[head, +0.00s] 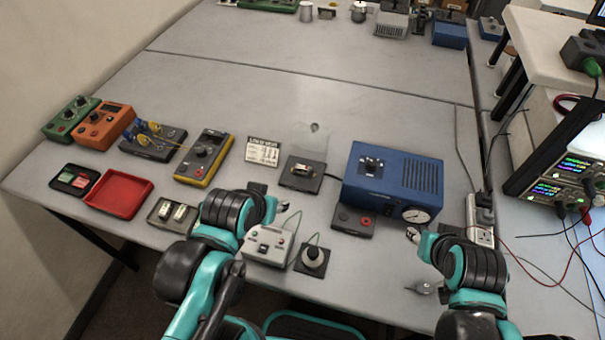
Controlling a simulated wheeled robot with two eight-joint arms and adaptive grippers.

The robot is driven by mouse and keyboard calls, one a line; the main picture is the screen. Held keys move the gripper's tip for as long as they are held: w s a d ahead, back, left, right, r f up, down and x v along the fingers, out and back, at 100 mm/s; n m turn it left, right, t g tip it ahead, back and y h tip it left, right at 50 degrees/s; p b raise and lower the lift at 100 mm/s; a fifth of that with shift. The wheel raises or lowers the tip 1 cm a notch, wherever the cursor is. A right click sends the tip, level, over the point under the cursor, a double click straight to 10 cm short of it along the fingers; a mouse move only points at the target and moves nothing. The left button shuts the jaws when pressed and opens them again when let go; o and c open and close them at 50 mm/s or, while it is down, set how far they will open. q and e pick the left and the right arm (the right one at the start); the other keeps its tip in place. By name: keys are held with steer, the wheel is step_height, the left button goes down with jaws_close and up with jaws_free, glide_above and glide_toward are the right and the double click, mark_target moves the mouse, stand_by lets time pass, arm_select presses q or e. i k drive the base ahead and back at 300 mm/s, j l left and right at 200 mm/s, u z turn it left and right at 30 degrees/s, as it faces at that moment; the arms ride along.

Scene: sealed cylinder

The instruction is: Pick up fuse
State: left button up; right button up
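A small glass-like cylinder that looks like a fuse (302,170) sits in a dark holder plate (291,182) near the middle of the table. A small grey tray (158,224) at the front left holds little pale pieces that may also be fuses; they are too small to tell. My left gripper (283,206) is in front of the dark holder plate and apart from it, behind a white switch box. My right gripper (412,234) is near the front of the blue pressure unit. Both grippers are small and partly hidden by my arms, so their opening cannot be made out.
A blue box with a gauge (395,180) stands right of the holder.

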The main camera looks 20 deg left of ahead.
mark_target(300, 169)
steer(key=j+u, duration=0.95)
steer(key=j, duration=0.15)
steer(key=i, duration=0.05)
